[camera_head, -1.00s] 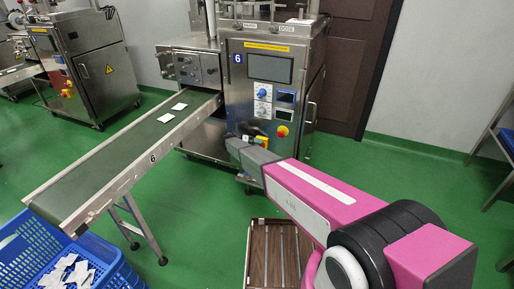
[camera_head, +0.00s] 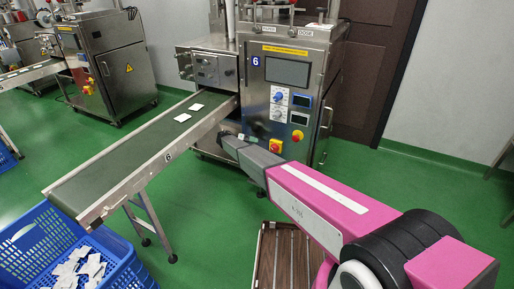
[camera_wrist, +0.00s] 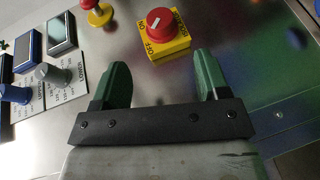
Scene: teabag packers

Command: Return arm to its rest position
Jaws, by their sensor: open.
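My arm, pink and grey, reaches from the lower right toward the front of machine 6 (camera_head: 279,110) in the head view. My gripper shows in the wrist view (camera_wrist: 160,85) with two green fingers wide apart and nothing between them. Beyond the fingers is a red rotary switch on a yellow plate (camera_wrist: 166,36), on the steel panel. The switch also shows in the head view (camera_head: 297,136). The fingertips appear apart from the switch.
A conveyor (camera_head: 130,163) with two white teabags (camera_head: 182,117) runs left from the machine. A blue crate (camera_head: 63,228) of teabags stands below its end. A brown slatted pallet or cart (camera_head: 278,262) lies below my arm. Green floor (camera_head: 205,215) is open between.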

